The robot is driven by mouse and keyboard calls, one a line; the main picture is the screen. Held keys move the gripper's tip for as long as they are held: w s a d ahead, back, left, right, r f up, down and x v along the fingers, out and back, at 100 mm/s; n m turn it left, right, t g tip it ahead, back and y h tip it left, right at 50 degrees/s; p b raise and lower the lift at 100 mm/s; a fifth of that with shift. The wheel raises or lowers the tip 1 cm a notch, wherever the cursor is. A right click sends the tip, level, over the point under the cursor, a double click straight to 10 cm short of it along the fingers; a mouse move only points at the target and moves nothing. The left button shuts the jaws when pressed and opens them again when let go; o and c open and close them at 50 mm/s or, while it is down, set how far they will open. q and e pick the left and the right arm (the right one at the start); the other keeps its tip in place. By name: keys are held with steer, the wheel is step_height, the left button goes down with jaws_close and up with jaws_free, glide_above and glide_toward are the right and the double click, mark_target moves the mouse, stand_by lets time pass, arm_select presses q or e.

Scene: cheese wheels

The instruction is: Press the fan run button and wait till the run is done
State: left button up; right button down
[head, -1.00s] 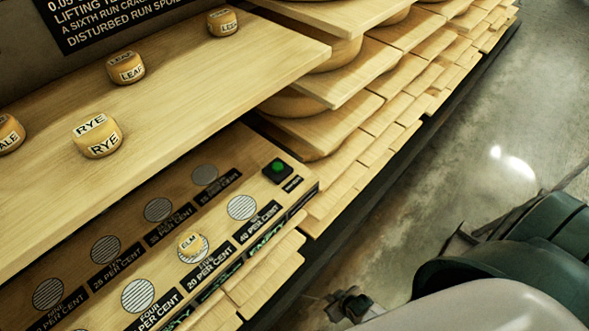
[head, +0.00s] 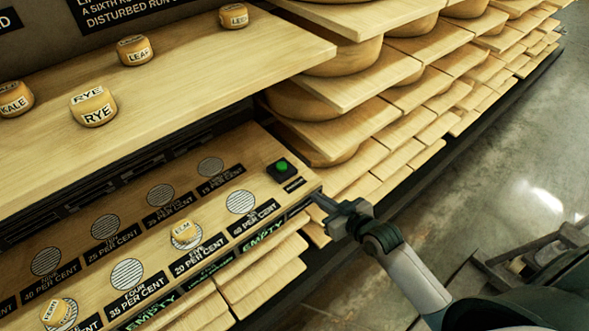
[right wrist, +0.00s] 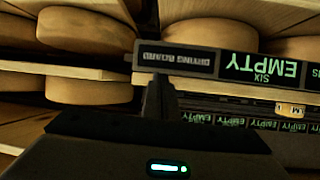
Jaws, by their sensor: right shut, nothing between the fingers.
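The fan run button is a green round button on a black block (head: 283,166), at the right end of the lower board (head: 262,180) in the head view. My right gripper (head: 314,197) is shut and empty, just off the board's right front corner, below and right of the button. In the right wrist view the shut fingers (right wrist: 160,95) point at the board's front edge, with the drying board label (right wrist: 178,58) behind them. The button is not seen in that view. I cannot tell whether the fingertips touch the edge. My left gripper is not in view.
An upper shelf (head: 180,75) with small labelled cheeses, such as RYE (head: 94,106), overhangs the board's back. An ELM cheese (head: 184,232) sits on a striped vent pad. Cheese wheels on planks (head: 345,58) fill the racks behind.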

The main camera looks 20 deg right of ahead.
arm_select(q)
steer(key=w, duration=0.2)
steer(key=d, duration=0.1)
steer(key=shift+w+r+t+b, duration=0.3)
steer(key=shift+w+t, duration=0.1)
arm_select(e)
step_height(320, 180, up, 12)
steer(key=a+n+t+y, duration=0.1)
steer(key=a+y, duration=0.1)
steer(key=shift+w+a+t, duration=0.2)
steer(key=shift+w+t, duration=0.15)
steer(key=shift+t, duration=0.05)
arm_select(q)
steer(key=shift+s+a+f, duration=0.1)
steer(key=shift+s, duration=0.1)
arm_select(e)
steer(key=p, duration=0.2)
glide_above(289, 175)
step_height(289, 175, down, 2)
steer(key=shift+s, duration=0.15)
step_height(289, 175, down, 2)
steer(key=shift+f, duration=1.15)
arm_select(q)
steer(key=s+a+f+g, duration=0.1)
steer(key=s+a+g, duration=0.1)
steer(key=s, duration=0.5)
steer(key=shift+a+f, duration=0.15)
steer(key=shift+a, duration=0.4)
